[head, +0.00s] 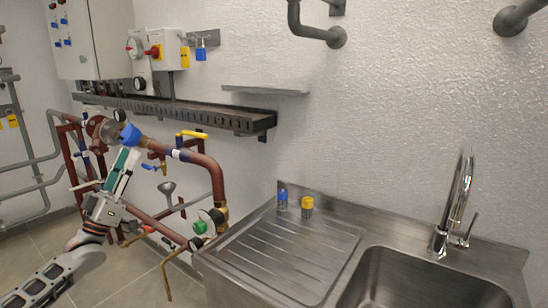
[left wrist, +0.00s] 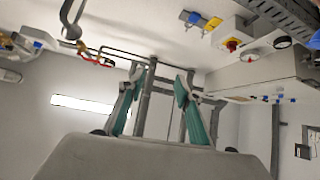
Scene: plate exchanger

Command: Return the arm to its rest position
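My left arm comes in from the lower left in the head view. Its gripper (head: 124,160) has teal finger pads and points up, in front of the red-brown pipework. In the left wrist view, the two teal fingers of the gripper (left wrist: 160,82) stand well apart with only wall and pipes behind the gap, so it is open and empty. In the head view its tips appear just below a blue fitting (head: 129,134); I cannot tell the distance between them. My right gripper is in neither view.
The red-brown pipe (head: 205,165) with a yellow-handled valve (head: 192,134) runs to the right of the gripper. A steel sink unit (head: 285,255) carries a blue-capped and a yellow-capped container (head: 307,207). A cable tray (head: 180,110) and switch boxes are on the wall above.

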